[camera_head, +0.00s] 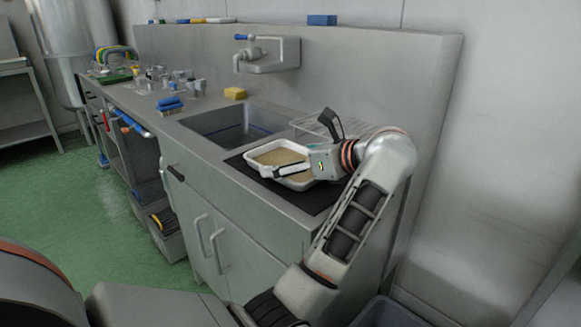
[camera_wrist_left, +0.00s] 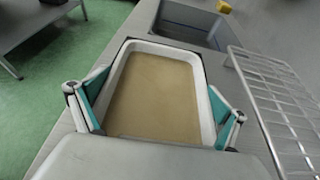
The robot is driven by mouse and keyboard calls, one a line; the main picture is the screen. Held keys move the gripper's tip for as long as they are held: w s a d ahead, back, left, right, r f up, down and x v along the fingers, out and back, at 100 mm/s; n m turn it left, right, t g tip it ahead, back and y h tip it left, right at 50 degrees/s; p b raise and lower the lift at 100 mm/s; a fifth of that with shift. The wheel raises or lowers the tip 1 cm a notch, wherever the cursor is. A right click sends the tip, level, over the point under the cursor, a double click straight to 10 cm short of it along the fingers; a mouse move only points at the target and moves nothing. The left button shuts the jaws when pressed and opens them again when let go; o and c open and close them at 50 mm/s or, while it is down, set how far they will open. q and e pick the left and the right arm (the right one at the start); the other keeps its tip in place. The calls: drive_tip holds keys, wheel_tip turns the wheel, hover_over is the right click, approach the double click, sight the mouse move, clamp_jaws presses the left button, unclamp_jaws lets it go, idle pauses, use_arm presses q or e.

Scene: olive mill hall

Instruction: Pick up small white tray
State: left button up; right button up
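The small white tray (camera_head: 257,161) lies on a dark mat (camera_head: 317,197) on the counter, right of the sink. It has a raised white rim and a flat tan inside. My left gripper (camera_head: 303,147) is over the tray's near right part, its fingers spread wide and nothing between them clearly gripped. In the left wrist view, the tray (camera_wrist_left: 204,108) fills the middle, with one finger of the left gripper (camera_wrist_left: 158,82) at each side of it. I cannot tell whether the fingers touch the rim. My right gripper is not in view.
A sink basin (camera_head: 228,130) is left of the tray, and a wire rack (camera_head: 318,124) stands behind it. A yellow sponge (camera_head: 235,93), blue items (camera_head: 169,104) and a tap (camera_head: 262,54) are farther along. The wall panel rises behind the counter.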

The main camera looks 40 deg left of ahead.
use_arm(q)
drive_tip(key=c, duration=0.8)
drive_tip(key=shift+o, duration=0.2)
drive_tip(key=shift+r, duration=0.1)
